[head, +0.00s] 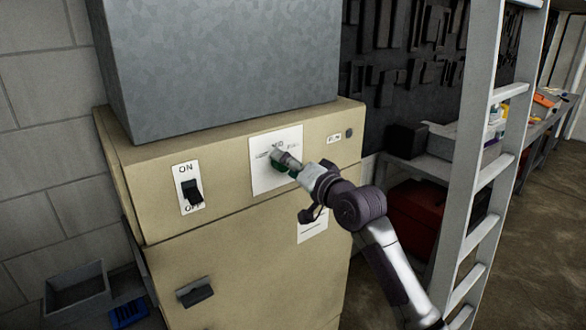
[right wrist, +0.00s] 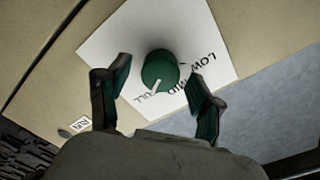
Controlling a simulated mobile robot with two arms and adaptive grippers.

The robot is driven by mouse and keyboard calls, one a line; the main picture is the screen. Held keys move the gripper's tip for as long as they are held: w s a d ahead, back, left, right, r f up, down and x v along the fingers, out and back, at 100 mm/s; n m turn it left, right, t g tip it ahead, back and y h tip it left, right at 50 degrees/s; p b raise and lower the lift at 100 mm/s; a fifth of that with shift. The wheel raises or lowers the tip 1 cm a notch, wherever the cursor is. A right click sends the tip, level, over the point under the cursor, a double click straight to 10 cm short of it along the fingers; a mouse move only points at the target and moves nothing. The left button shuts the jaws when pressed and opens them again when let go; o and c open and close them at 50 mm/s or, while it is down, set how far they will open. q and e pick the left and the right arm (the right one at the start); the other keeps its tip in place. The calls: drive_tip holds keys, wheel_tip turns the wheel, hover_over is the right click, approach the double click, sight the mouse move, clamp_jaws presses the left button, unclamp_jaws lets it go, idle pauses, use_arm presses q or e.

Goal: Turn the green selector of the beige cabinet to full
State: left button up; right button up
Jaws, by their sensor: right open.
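The green selector (right wrist: 160,70) is a round knob with a white pointer on a white label plate (right wrist: 115,45). The plate reads LOW, MID and a partly covered word ending in ULL. The pointer aims between MID and that word, closer to the latter. My right gripper (right wrist: 158,76) is open, one finger on each side of the knob, with gaps visible. In the head view the selector (head: 279,169) is mostly hidden behind my right gripper (head: 287,162), at the front of the beige cabinet (head: 225,195). My left gripper is not in view.
A black ON/OFF switch (head: 192,191) sits left of the plate, with a dark handle (head: 195,292) below. A grey metal box (head: 220,60) stands on the cabinet. A ladder (head: 485,150) stands at the right, near a bench and a red box (head: 418,210). A grey bin (head: 77,290) is at lower left.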

drive_tip(key=v, duration=1.2)
